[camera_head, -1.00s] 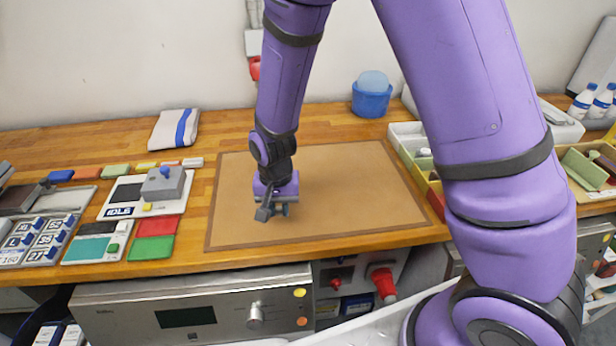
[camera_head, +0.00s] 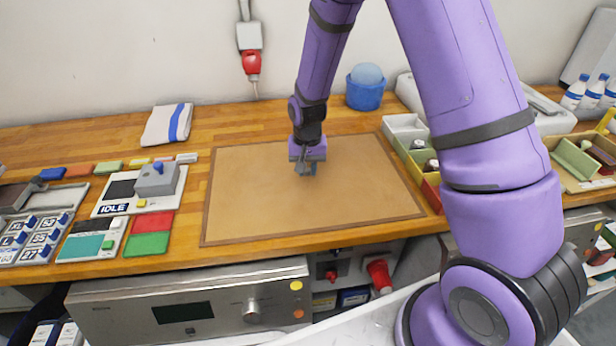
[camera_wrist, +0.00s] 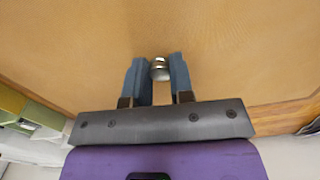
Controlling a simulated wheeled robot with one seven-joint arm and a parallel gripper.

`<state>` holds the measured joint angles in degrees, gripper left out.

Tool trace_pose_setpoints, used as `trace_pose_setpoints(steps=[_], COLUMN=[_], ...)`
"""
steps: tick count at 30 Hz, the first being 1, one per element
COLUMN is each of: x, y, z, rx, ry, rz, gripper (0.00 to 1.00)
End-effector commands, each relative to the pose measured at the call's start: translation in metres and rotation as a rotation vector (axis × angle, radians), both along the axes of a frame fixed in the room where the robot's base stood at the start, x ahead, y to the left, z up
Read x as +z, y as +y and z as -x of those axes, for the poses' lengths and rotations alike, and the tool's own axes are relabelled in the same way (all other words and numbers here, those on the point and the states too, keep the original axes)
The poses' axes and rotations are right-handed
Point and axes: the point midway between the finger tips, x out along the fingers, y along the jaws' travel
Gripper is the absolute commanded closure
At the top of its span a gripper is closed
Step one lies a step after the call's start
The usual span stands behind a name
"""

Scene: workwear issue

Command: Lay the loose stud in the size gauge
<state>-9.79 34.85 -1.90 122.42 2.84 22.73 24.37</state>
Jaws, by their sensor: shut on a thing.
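In the wrist view my gripper's two blue-grey fingers (camera_wrist: 158,72) are closed on a small metallic stud (camera_wrist: 160,69) with a rounded, shiny body. The stud is hidden in the head view. I cannot tell for sure which item is the size gauge. A grey block with a blue knob (camera_head: 157,179) stands on a white panel marked IDLE at left. A grey tray of labelled pockets (camera_head: 38,238) lies at the far left.
Red and green pads (camera_head: 150,232) lie left of the mat. A folded towel (camera_head: 167,124) and a blue tub (camera_head: 365,90) stand at the back. Open bins (camera_head: 405,128) line the right side, holding small round parts. The mat is otherwise clear.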

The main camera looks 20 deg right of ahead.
Motion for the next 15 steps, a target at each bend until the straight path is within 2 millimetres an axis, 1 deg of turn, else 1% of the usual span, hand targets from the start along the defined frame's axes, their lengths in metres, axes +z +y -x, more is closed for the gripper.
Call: trace_pose_setpoints(steps=[1,3,7,10,15], x=[-0.002,-0.014,-0.032,-0.036,-0.036], y=[-0.004,-0.003,-0.003,-0.003,-0.003], z=[-0.003,-0.001,-0.001,-0.002,-0.002], rx=[-0.003,-0.001,-0.001,-0.001,-0.001], ry=[0.001,0.005,0.003,0.001,0.000], rz=[0.001,0.000,0.001,0.001,0.001], gripper=[1.00,1.00,1.00,1.00,1.00])
